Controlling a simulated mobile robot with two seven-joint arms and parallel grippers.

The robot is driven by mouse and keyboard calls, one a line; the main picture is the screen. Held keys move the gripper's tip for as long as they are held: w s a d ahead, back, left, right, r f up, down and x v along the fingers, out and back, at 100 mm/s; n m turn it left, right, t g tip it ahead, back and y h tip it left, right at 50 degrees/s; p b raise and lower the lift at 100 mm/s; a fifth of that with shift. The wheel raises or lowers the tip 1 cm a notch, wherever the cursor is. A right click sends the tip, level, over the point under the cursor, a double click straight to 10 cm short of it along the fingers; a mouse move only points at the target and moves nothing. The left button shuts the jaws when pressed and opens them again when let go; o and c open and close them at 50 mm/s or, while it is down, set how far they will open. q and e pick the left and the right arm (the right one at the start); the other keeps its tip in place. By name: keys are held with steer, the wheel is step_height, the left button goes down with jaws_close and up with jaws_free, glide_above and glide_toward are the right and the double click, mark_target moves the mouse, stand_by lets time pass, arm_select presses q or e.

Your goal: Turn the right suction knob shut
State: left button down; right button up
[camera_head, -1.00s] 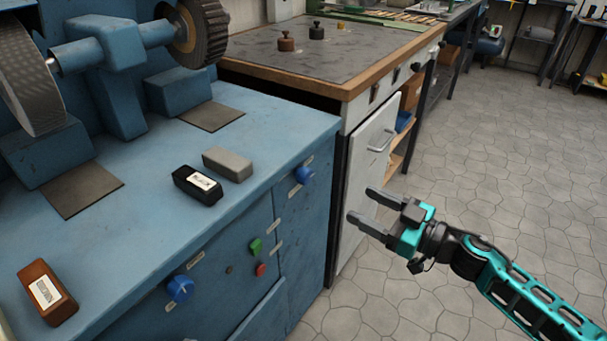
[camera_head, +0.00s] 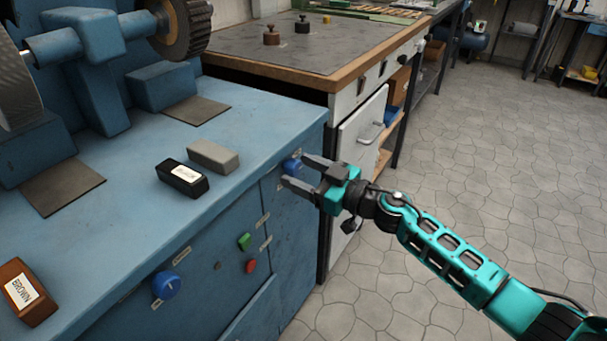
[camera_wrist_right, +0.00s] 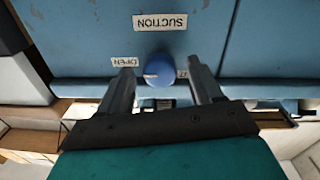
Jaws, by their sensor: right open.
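The right suction knob (camera_head: 291,166) is a blue round knob high on the right end of the blue machine's front. My right gripper (camera_head: 293,170) is open, with its two fingers reaching toward this knob from the right. In the right wrist view the knob (camera_wrist_right: 159,70) shows between the fingertips of my open gripper (camera_wrist_right: 163,78), with a gap on each side. Labels reading SUCTION (camera_wrist_right: 160,22) and OPEN (camera_wrist_right: 125,62) are near it, upside down. Another label on the other side is mostly hidden by a finger. My left gripper is not in view.
A second blue knob (camera_head: 166,285), a green button (camera_head: 244,241) and a red button (camera_head: 251,266) are on the same front. Black (camera_head: 183,179), grey (camera_head: 213,156) and brown (camera_head: 27,292) blocks lie on the machine top. The floor (camera_head: 470,190) at right is clear.

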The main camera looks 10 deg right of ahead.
steer(key=shift+c, duration=1.3)
steer(key=c, duration=0.8)
